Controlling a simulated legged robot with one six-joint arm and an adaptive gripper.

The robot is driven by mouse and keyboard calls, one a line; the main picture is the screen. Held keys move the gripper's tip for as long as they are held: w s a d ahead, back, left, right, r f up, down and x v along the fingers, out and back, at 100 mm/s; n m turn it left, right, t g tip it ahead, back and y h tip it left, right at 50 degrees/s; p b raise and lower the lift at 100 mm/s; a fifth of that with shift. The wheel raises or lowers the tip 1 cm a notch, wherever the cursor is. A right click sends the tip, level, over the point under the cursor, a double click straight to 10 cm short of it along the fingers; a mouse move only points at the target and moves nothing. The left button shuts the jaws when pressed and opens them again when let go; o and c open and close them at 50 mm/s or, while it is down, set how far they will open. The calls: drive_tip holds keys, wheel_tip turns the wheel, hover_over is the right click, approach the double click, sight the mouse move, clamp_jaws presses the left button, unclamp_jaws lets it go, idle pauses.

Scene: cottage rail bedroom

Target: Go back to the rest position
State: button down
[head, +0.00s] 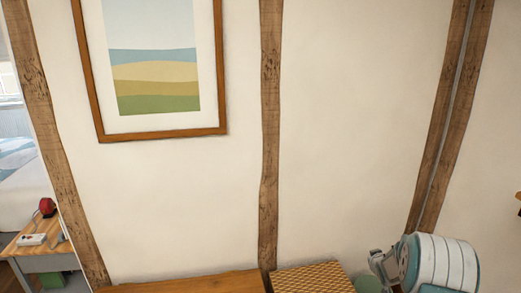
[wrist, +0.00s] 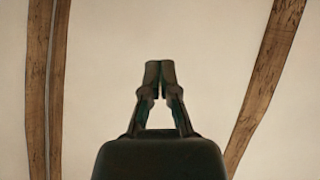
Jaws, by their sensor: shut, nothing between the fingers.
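My gripper (wrist: 159,74) shows in the wrist view with its two fingertips together. It is shut and empty, and only the pale wall and wooden beams show around it. In the head view, a white and teal part of my arm is at the lower right, in front of the wall. The fingertips cannot be made out clearly there.
A framed landscape picture (head: 155,65) hangs on the wall between timber posts (head: 270,130). A wooden top (head: 200,284) and a woven-patterned box (head: 312,277) lie along the bottom edge, left of my arm. A small side table (head: 22,247) with a red object (head: 47,206) stands at far left.

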drive_tip(key=s+a+r+g, duration=0.1)
drive_tip(key=s+a+r, duration=0.35)
drive_tip(key=r, duration=0.35)
drive_tip(key=s+a+r+m+g, duration=0.1)
drive_tip(key=s+a+r, duration=0.3)
drive_tip(key=s+r, duration=0.25)
drive_tip(key=s+a+r, duration=0.4)
drive_tip(key=s+r, duration=0.1)
drive_tip(key=r, duration=0.4)
drive_tip(key=s+a+g, duration=0.1)
drive_tip(key=s+a, duration=0.2)
drive_tip(key=s, duration=0.6)
drive_tip(key=s+a+r+g+y, duration=0.1)
drive_tip(key=s+a, duration=0.3)
drive_tip(key=s, duration=0.5)
drive_tip(key=s+a+r+g+y, duration=0.1)
drive_tip(key=s+a, duration=0.3)
drive_tip(key=s, duration=0.5)
drive_tip(key=shift+r+m, duration=0.15)
drive_tip(key=shift+m, duration=0.15)
drive_tip(key=shift+s, duration=0.1)
